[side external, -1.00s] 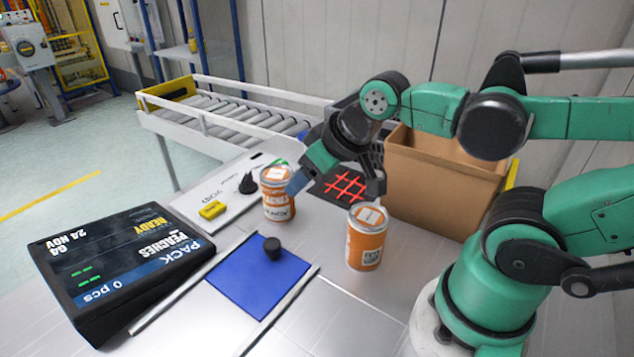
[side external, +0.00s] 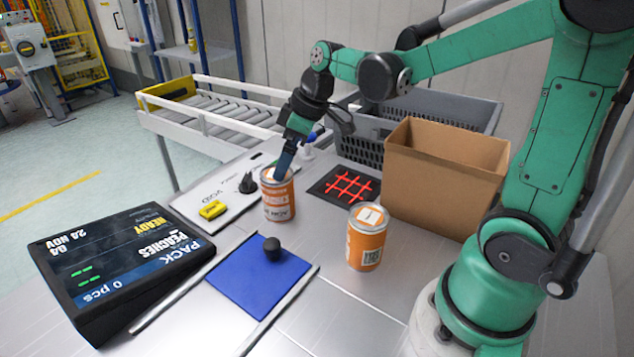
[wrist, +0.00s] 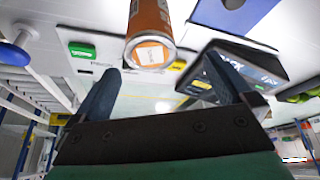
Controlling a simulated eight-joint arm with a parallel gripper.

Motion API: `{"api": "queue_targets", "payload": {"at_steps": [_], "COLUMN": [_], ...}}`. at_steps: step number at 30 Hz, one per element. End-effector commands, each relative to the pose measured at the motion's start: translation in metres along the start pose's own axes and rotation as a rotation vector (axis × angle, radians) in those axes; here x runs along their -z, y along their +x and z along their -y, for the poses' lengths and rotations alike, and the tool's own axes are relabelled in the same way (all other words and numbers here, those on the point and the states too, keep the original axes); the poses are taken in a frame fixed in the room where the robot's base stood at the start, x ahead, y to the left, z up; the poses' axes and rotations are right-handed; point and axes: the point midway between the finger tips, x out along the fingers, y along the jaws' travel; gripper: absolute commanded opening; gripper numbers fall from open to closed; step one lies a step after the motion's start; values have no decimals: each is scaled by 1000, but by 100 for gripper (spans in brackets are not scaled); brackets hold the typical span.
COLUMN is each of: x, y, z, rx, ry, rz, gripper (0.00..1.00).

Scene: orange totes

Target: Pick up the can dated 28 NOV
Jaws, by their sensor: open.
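Two orange cans with white labels and pale lids stand upright on the metal table. The left can (side external: 278,204) stands beside the white panel; large dark lettering shows low on its label, but I cannot read a full date. The right can (side external: 366,246) has a square code on its side; no date is readable. My gripper (side external: 284,170) is open and tilted at the left can's top, its near finger overlapping the lid in this view; contact is unclear. In the wrist view, one can (wrist: 150,28) lies ahead of the open fingers (wrist: 163,68), with nothing between them.
A cardboard box (side external: 440,185) and grey crate (side external: 470,112) stand behind the right can. A red-grid black mat (side external: 325,185), a blue mat (side external: 240,285) with a black knob (side external: 271,248), and a black display (side external: 110,262) lie around. A roller conveyor (side external: 225,112) is behind.

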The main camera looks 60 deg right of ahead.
Motion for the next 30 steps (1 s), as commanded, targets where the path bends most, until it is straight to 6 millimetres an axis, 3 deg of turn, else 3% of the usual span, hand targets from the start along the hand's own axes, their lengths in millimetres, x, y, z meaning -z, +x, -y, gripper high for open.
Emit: {"api": "queue_targets", "payload": {"at_steps": [5, 18, 30], "x": [1, 1, 1], "y": [11, 59, 67], "z": [-14, -12, -12], "rx": [41, 46, 45], "ry": [-65, -75, -74], "rz": [3, 3, 3], "gripper": [100, 100, 97]}}
